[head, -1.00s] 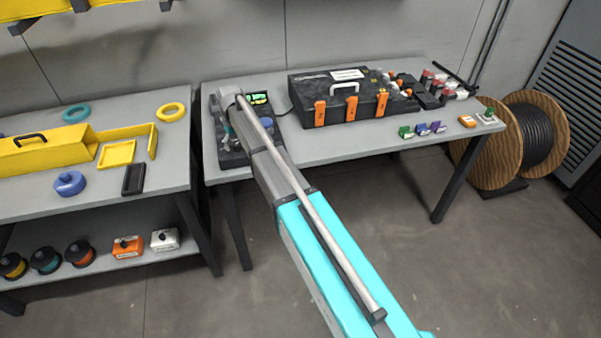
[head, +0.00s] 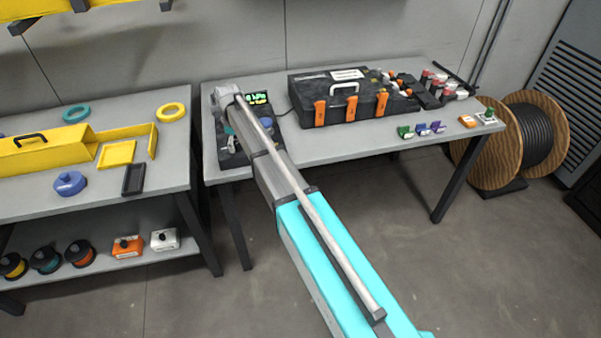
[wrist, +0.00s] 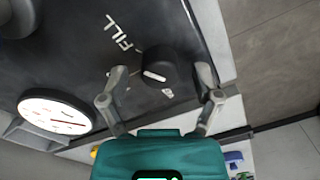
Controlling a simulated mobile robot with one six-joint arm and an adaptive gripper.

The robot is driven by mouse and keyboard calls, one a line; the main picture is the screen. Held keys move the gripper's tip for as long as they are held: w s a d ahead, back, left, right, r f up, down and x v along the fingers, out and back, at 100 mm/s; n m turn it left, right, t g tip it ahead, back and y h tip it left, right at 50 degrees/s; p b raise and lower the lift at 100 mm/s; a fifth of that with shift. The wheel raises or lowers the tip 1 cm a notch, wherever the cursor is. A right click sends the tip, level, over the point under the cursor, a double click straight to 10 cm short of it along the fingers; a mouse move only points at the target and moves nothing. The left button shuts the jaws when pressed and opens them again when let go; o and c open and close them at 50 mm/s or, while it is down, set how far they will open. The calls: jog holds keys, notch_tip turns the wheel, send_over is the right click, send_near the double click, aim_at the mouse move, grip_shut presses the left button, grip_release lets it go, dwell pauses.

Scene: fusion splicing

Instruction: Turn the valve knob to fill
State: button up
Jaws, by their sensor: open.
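The valve knob (wrist: 158,66) is black and round with a white pointer mark, and sits on a dark panel in the wrist view. The white word FILL (wrist: 123,32) is printed up and left of it. The pointer mark lies nearly level in the picture and does not clearly point along the word. My gripper (wrist: 160,75) is open, with one finger on each side of the knob and visible gaps between. In the head view the dark panel unit (head: 231,150) stands at the table's left end, and my arm hides the knob.
A white dial gauge (wrist: 57,113) is left of the knob on the panel. A lit green display (head: 257,98) stands at the unit's back. A black case (head: 338,97) with orange latches is to the right on the table (head: 340,147). A yellow box stands on the left table.

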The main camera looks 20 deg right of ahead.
aim_at(237, 143)
jog(key=shift+r+p, duration=7.15)
jog(key=shift+p, duration=0.05)
jog(key=s+d+f+m+b, duration=0.3)
jog(key=s+d+m, duration=0.2)
jog(key=s, duration=0.8)
jog(key=s+d+f+m+b, duration=0.3)
jog(key=s+d+m, duration=0.3)
jog(key=s+d, duration=0.5)
jog(key=shift+s, duration=1.45)
jog(key=shift+f, duration=0.1)
jog(key=s, duration=0.1)
jog(key=s+d+m, duration=0.1)
jog(key=s, duration=0.1)
